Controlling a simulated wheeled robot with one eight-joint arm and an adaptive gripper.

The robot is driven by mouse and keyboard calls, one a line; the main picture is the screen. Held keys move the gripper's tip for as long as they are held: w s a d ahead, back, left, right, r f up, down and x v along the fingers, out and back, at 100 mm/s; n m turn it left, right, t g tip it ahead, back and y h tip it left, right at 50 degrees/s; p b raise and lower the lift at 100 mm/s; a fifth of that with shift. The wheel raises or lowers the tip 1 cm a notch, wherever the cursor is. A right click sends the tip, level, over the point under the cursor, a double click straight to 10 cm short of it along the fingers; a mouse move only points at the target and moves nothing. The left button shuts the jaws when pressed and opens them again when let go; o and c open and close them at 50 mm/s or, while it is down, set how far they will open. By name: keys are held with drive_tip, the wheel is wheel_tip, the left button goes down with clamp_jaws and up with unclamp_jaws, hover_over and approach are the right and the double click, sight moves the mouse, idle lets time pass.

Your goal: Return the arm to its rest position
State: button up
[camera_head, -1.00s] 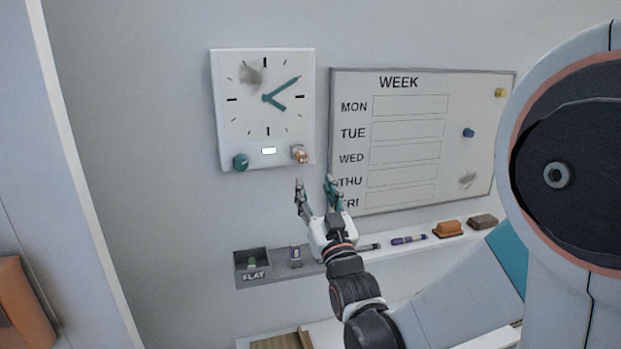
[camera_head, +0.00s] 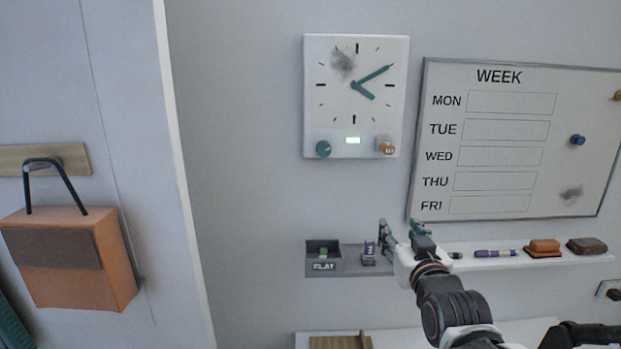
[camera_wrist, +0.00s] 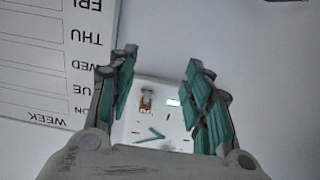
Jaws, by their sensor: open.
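My gripper (camera_head: 401,231) is in front of the wall shelf, below the gap between the clock and the whiteboard in the head view. Its fingers are apart and nothing shows between them. In the wrist view my gripper (camera_wrist: 160,95) also shows open, with teal finger pads. Beyond the fingers the white clock (camera_wrist: 150,118) appears upside down, apart from them. The square wall clock (camera_head: 331,105) has teal hands, a grey smudge, a teal knob at lower left, a small lit display and an orange-and-white part at lower right.
A WEEK whiteboard (camera_head: 505,205) hangs right of the clock. An orange bag (camera_head: 75,260) hangs at left.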

drive_tip(key=s+f+g+b, duration=0.9)
drive_tip(key=s+f+g, duration=0.1)
drive_tip(key=s+f, duration=1.1)
drive_tip(key=shift+s+f+b, duration=0.15)
drive_tip(key=shift+s+b, duration=0.2)
drive_tip(key=shift+s, duration=0.5)
drive_tip(key=shift+o, duration=0.5)
